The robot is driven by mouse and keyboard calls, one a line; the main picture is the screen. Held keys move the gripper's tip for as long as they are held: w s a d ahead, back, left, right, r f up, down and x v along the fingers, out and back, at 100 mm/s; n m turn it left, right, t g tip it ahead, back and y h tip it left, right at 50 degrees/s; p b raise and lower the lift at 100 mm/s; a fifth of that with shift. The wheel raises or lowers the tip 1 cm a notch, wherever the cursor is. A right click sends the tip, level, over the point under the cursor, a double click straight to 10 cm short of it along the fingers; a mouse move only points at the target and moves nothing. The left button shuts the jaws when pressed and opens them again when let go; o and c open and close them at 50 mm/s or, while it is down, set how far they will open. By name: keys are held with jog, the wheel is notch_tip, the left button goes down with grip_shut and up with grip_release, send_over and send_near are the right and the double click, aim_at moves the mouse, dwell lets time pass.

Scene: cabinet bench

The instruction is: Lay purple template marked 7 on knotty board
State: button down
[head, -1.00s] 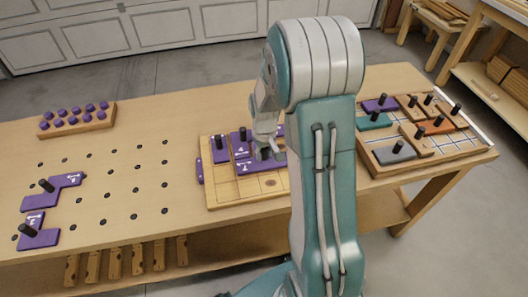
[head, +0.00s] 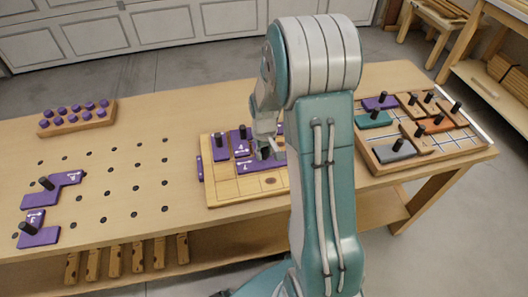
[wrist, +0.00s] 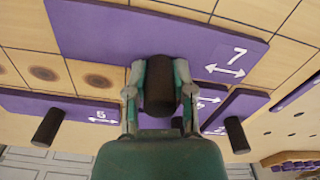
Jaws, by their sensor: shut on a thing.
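The purple template marked 7 (wrist: 110,30) spans the top of the wrist view, its black knob (wrist: 160,88) between my fingers. My gripper (wrist: 158,75) is shut on that knob. In the head view, the template (head: 250,166) is flat over the knotty board (head: 222,193), in front of other purple templates. I cannot tell whether it touches the board or hangs just above it. Dark knots show on bare board squares in the wrist view (wrist: 44,74). My arm hides the board's right side in the head view.
Another purple template with a black knob (head: 220,153) is on the board's back left. Two purple templates (head: 68,180) (head: 38,237) lie at the bench's left. A rack of purple knobs (head: 78,119) stands behind them. A tray of coloured pieces (head: 375,160) is at right.

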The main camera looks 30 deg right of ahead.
dwell(0.4)
jog(key=shift+c, duration=2)
grip_release()
jog(key=o, duration=0.4)
jog(key=shift+r, duration=3.95)
